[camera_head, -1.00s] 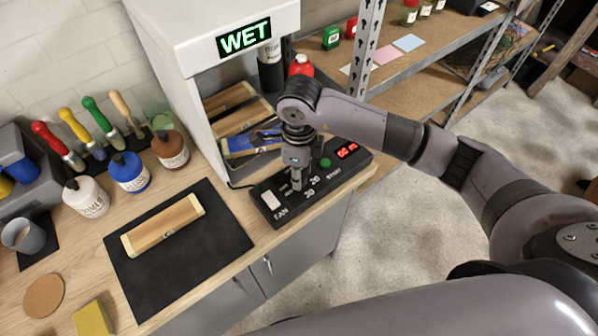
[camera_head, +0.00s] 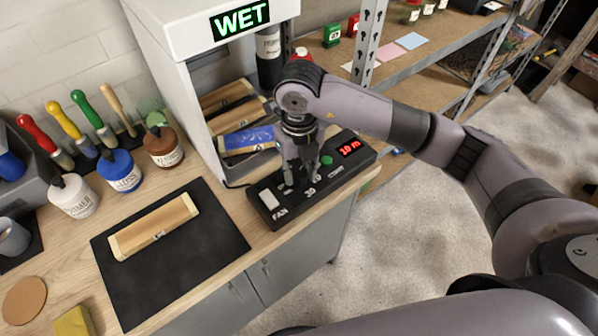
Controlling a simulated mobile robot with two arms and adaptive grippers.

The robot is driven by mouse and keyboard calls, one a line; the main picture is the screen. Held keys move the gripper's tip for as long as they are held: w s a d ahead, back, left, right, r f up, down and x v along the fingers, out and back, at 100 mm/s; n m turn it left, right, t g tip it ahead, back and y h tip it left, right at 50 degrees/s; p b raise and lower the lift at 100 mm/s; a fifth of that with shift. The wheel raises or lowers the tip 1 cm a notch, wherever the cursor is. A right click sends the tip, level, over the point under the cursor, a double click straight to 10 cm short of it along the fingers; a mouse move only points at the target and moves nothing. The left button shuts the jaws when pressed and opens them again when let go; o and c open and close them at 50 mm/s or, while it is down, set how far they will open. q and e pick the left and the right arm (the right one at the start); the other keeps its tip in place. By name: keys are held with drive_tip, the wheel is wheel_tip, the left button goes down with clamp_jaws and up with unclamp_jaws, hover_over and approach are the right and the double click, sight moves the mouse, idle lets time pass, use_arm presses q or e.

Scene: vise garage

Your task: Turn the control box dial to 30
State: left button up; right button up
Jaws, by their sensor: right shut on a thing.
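The black control box (camera_head: 267,211) sits at the bench's front edge, below the cabinet opening. It has a white FAN switch (camera_head: 268,199), a green button (camera_head: 327,160) and a red display (camera_head: 349,149) that seems to read 10 m. A "30" mark (camera_head: 310,192) shows on its top, in front of the gripper. My right gripper (camera_head: 302,182) points down onto the middle of the box and is shut on the dial, which its fingers mostly hide. The dial's pointer cannot be seen. My left gripper is not in view.
The white cabinet (camera_head: 170,70) with a lit WET sign stands right behind the box and holds several wooden pieces. A black mat (camera_head: 215,245) with a wooden block (camera_head: 153,227) lies to the left. Bottles and brushes stand farther left.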

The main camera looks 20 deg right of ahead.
drive_tip(key=m+b, duration=0.1)
drive_tip(key=m, duration=0.2)
drive_tip(key=shift+w+m, duration=0.1)
drive_tip(key=shift+m, duration=0.3)
drive_tip(key=m, duration=0.3)
drive_tip(key=shift+m+b, duration=0.3)
drive_tip(key=shift+b, duration=0.1)
drive_tip(key=m, duration=0.3)
drive_tip(key=shift+m, duration=0.4)
drive_tip(key=m, duration=0.3)
drive_tip(key=shift+r+m, duration=0.1)
drive_tip(key=shift+m, duration=0.2)
drive_tip(key=m, duration=0.5)
drive_tip(key=shift+p, duration=0.4)
drive_tip(key=m+p, duration=0.1)
drive_tip(key=m, duration=0.1)
drive_tip(key=shift+r+m, duration=0.1)
drive_tip(key=shift+m, duration=0.3)
drive_tip(key=shift+m+p, duration=0.75)
drive_tip(key=shift+m, duration=0.35)
